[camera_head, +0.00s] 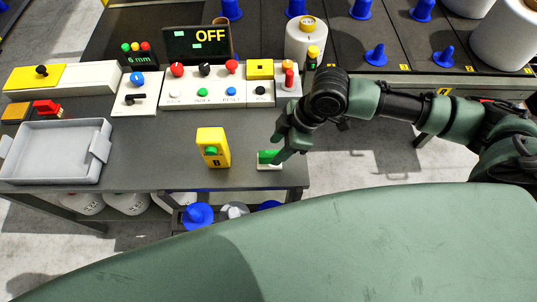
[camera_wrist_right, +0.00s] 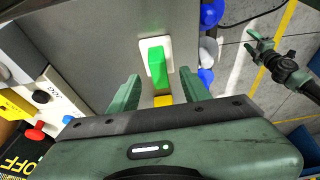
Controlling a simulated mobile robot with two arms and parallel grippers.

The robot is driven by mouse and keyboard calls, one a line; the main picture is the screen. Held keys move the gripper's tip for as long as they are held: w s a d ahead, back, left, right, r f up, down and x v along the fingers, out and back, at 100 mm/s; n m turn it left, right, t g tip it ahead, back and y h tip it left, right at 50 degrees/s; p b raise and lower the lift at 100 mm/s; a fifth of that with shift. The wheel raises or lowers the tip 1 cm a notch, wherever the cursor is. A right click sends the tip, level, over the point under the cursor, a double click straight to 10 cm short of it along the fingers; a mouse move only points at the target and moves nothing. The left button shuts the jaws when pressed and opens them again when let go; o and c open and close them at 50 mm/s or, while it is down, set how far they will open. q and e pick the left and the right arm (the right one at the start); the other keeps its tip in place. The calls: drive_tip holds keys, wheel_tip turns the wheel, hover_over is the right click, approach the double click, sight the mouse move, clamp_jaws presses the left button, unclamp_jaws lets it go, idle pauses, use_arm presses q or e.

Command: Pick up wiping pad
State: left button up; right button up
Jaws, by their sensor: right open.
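The wiping pad, with a green grip on a white base, lies on the grey table near its front right corner (camera_head: 268,158). It also shows in the right wrist view (camera_wrist_right: 158,60), just beyond the fingertips. My right gripper (camera_head: 285,146) is open beside the pad's right end in the head view. In the wrist view its two fingers (camera_wrist_right: 162,82) stand apart, with nothing held. My left gripper is outside the head view. It shows small in the right wrist view (camera_wrist_right: 262,42), over the floor, with its fingers apart and empty.
A yellow box (camera_head: 213,148) with a green button stands left of the pad. A grey tray (camera_head: 55,153) lies at the table's left. Control panels (camera_head: 215,90) line the back. Blue cones (camera_head: 197,215) sit below the front edge. The table between tray and yellow box is clear.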

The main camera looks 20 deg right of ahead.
sight(270, 154)
drive_tip(key=x, duration=0.2)
drive_tip(key=shift+w+a+f, duration=0.1)
drive_tip(key=shift+a+f, duration=0.2)
drive_tip(key=shift+a, duration=0.05)
drive_tip(key=shift+x, duration=1.15)
drive_tip(key=shift+w, duration=0.1)
drive_tip(key=c, duration=0.9)
clamp_jaws()
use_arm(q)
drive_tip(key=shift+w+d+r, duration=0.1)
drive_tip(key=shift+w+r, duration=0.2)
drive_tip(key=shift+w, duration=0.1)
use_arm(e)
drive_tip(key=shift+r, duration=0.15)
use_arm(q)
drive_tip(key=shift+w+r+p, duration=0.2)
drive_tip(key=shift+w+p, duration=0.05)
drive_tip(key=shift+p, duration=0.2)
use_arm(e)
wheel_tip(270, 154, up, 20)
